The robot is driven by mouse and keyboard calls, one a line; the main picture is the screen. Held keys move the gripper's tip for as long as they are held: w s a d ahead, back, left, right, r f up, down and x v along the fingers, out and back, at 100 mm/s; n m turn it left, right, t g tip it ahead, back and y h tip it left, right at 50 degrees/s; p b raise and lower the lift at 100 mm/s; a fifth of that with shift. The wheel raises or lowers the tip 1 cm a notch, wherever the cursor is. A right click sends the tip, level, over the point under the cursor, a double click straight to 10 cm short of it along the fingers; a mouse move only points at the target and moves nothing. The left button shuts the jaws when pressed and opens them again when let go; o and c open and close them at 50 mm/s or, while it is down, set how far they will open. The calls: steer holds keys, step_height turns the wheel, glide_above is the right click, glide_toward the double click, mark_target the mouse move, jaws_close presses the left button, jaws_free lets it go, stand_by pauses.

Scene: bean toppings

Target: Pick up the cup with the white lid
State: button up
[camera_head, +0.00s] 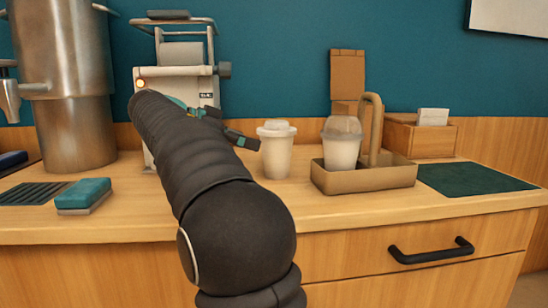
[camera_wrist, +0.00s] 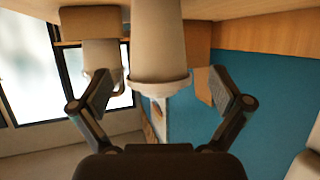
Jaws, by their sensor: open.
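The cup with the white lid (camera_head: 277,152) stands upright on the wooden counter, left of the carrier. My gripper (camera_head: 228,127) is open and empty, just left of this cup at about lid height. In the wrist view, which is upside down, the cup (camera_wrist: 157,38) appears in the middle. Its lid lies between the lines of my two spread fingers (camera_wrist: 166,90). I see no contact, and I cannot tell how far the cup is from the fingertips. My arm hides part of the gripper in the head view.
A second cup with a clear domed lid (camera_head: 341,150) stands in a brown carrier (camera_head: 370,181) with a tall handle. A green mat (camera_head: 475,179) lies right of it. A machine (camera_head: 180,88), a metal urn (camera_head: 75,130) and a sponge (camera_head: 84,193) are at left.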

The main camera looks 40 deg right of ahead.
mark_target(277, 152)
steer(key=x, duration=0.3)
steer(key=shift+s+d+f, duration=0.1)
steer(key=shift+d+f, duration=0.05)
steer(key=shift+d, duration=0.15)
steer(key=shift+f+x, duration=0.25)
steer(key=shift+x, duration=2.3)
steer(key=shift+s+a, duration=0.15)
steer(key=c, duration=0.8)
